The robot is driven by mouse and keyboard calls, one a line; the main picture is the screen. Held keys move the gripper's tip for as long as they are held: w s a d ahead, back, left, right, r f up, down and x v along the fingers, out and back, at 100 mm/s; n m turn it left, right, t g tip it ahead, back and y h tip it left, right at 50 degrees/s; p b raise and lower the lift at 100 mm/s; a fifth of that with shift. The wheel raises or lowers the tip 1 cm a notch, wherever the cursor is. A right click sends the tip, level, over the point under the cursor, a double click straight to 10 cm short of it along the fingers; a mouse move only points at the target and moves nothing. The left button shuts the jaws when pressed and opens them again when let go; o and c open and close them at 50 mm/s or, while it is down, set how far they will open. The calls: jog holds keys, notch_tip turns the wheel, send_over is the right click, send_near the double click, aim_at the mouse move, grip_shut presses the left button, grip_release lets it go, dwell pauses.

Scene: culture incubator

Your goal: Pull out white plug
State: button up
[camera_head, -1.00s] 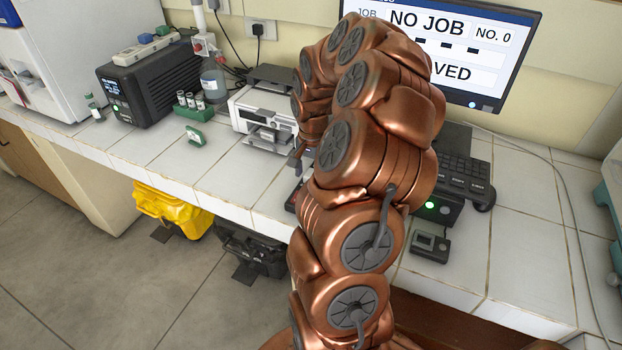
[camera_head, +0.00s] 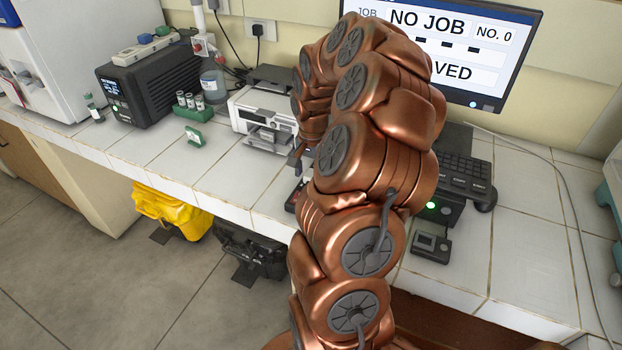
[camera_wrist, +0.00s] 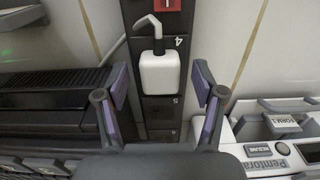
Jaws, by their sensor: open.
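The white plug (camera_wrist: 161,76) sits in a dark power strip (camera_wrist: 163,112) in the wrist view, with a pale cord bending up and left from its top. The printed number 4 shows beside it. My gripper (camera_wrist: 162,88) is open, with its purple-padded fingers on the left and right of the plug in the picture. Gaps show between the plug and both fingers. How far the fingertips reach in depth cannot be told. In the head view my copper arm hides the plug and most of the gripper.
A red switch (camera_wrist: 166,4) is on the strip above the plug. A printer (camera_head: 262,118) stands left of my arm on the tiled bench (camera_head: 235,185). A monitor (camera_head: 460,45) and keyboard (camera_head: 468,172) are to the right. A small dark device (camera_head: 431,247) lies near the front edge.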

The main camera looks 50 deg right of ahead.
aim_at(312, 173)
dwell(0.4)
grip_shut()
dwell(0.4)
jog(key=shift+r, duration=0.15)
jog(key=shift+r+b, duration=0.3)
jog(key=shift+r, duration=2.55)
